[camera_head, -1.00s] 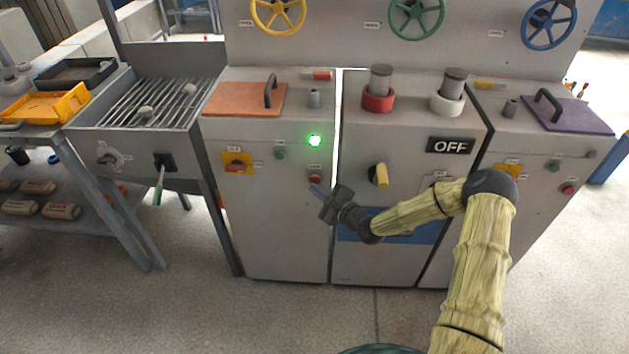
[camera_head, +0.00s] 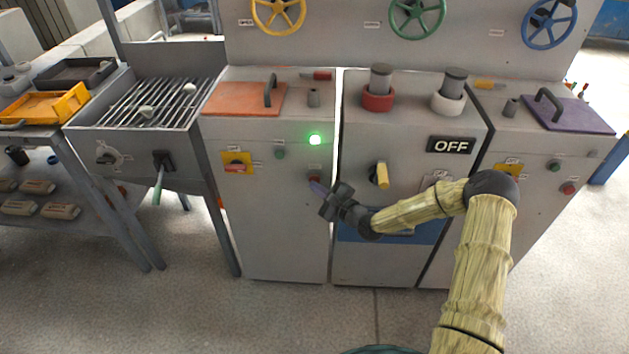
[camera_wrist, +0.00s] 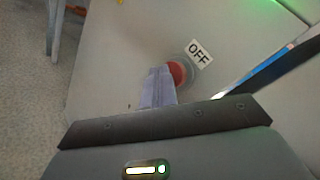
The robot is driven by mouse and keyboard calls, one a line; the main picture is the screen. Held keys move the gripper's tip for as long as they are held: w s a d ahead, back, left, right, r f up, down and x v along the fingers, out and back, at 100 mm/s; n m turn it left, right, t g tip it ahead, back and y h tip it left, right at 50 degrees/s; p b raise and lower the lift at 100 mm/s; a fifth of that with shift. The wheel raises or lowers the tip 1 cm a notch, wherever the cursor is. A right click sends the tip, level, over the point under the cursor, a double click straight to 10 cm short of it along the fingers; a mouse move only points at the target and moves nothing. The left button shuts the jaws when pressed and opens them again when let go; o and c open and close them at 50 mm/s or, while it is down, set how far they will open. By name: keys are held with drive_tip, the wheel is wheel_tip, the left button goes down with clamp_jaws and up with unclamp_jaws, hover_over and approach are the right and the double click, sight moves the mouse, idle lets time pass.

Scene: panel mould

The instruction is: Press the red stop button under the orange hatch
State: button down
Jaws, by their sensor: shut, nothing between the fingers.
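The orange hatch (camera_head: 244,99) lies flat and closed on top of the left cabinet, with a dark handle at its right side. The red stop button is on that cabinet's front below the hatch; the head view shows only a bit of it behind my fingertips. In the wrist view the red button (camera_wrist: 178,72) shows beside a label reading OFF. My gripper (camera_head: 318,188) is shut and empty, its fingertips at the button. The fingers (camera_wrist: 158,88) overlap the button's left side in the wrist view. I cannot tell whether they touch it.
A green button (camera_head: 279,154) and a yellow-backed red switch (camera_head: 237,168) are left of my gripper. A lit green lamp (camera_head: 315,140) is above it. The middle cabinet has a yellow knob (camera_head: 382,175) and an OFF display (camera_head: 450,146). The right cabinet has another red button (camera_head: 568,188).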

drive_tip(key=shift+w, duration=0.45)
idle(0.5)
drive_tip(key=shift+s, duration=0.9)
drive_tip(key=shift+s, duration=0.1)
drive_tip(key=s+p, duration=0.1)
drive_tip(key=s, duration=0.3)
drive_tip(key=shift+s+p, duration=0.3)
drive_tip(key=shift+s, duration=0.1)
drive_tip(key=shift+a, duration=0.1)
idle(0.6)
